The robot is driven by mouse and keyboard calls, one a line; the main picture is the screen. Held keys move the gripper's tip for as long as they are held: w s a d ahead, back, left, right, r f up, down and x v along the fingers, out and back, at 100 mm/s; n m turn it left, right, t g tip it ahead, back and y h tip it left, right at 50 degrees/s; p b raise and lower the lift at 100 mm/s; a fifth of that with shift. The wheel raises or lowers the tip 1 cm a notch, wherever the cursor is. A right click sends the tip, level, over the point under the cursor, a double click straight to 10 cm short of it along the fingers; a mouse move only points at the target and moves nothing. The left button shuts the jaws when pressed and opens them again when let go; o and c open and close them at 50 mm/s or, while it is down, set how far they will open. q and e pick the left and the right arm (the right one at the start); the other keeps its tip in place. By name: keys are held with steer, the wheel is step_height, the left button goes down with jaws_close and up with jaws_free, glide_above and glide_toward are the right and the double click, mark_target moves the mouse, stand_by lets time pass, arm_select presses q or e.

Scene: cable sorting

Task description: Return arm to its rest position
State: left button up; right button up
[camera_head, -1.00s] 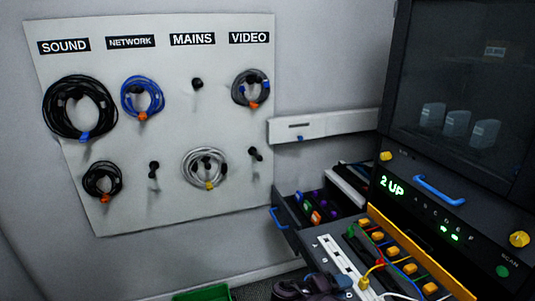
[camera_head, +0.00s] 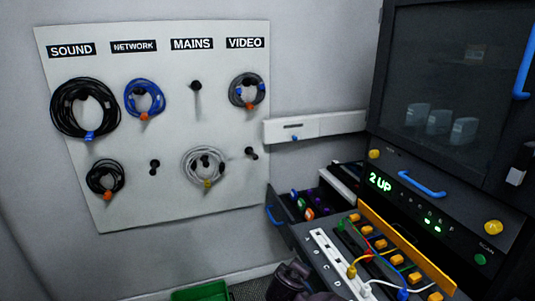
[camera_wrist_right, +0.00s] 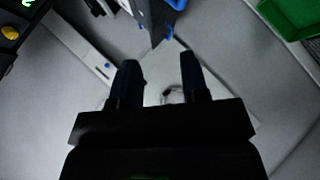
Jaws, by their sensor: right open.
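My right gripper (camera_wrist_right: 160,82) shows in the right wrist view. Its two dark fingers are apart, with nothing between them. Beyond the fingers are the pale wall and part of the white board, with a blurred looped cable. A dark rounded part at the bottom of the head view looks like part of my arm, in front of the cabinet. My left gripper is not in view.
A white cable board (camera_head: 125,185) hangs on the wall with several coiled cables. An open drawer (camera_head: 290,232) sticks out beside a socket panel (camera_head: 322,250). A dark cabinet (camera_head: 400,160) stands at right. A green crate (camera_head: 200,294) is on the floor.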

steer(key=s+d+r+m+t+y, duration=0.1)
steer(key=s+d+m+t+y, duration=0.1)
steer(key=s+d+y, duration=0.3)
steer(key=s+d+r+m+t+y, duration=0.2)
steer(key=s+d+m, duration=0.1)
steer(key=s, duration=0.5)
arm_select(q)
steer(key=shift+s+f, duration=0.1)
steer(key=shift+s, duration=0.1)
arm_select(e)
steer(key=s+d+f+m+g+h, duration=0.1)
steer(key=s+d+f, duration=0.4)
steer(key=s, duration=0.4)
steer(key=s+d+f+m+g+h, duration=0.1)
steer(key=s+d+f+m+h, duration=0.1)
steer(key=s+d+f, duration=0.3)
steer(key=s+d, duration=0.1)
steer(key=s, duration=0.3)
steer(key=shift+d+g+h, duration=0.3)
steer(key=shift+d, duration=0.05)
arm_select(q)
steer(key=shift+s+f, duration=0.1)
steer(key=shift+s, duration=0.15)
arm_select(e)
steer(key=shift+w, duration=0.1)
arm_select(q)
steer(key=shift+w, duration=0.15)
